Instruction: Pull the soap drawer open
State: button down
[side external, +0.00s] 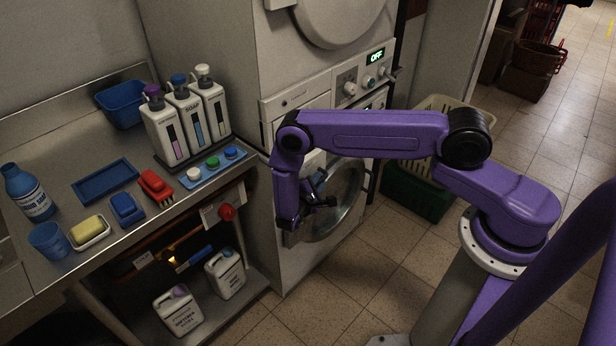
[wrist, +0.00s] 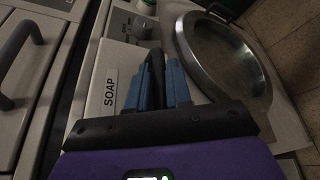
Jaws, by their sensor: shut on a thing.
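The soap drawer (wrist: 105,100) has a pale front with a SOAP label and a dark upright handle (wrist: 156,68). In the wrist view my gripper (wrist: 163,82) has its blue fingers on either side of this handle, shut on it. My gripper also shows in the side view (side external: 319,183), in front of the lower washing machine (side external: 285,225). My purple arm hides much of the drawer there. I cannot tell how far the drawer stands out.
The round washer door (side external: 347,190) is just right of my gripper. A steel counter (side external: 60,245) with bottles, brushes and trays stands at the left. A cream basket (side external: 437,112) over a green crate (side external: 415,193) stands behind my arm. The tiled floor in front is clear.

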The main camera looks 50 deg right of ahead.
jog(key=s, duration=1.1)
jog(key=shift+s, duration=0.4)
jog(key=shift+a, duration=0.1)
jog(key=c, duration=1.4)
grip_release()
jog(key=v, duration=1.7)
jog(key=shift+a, duration=0.2)
jog(key=shift+s, duration=0.1)
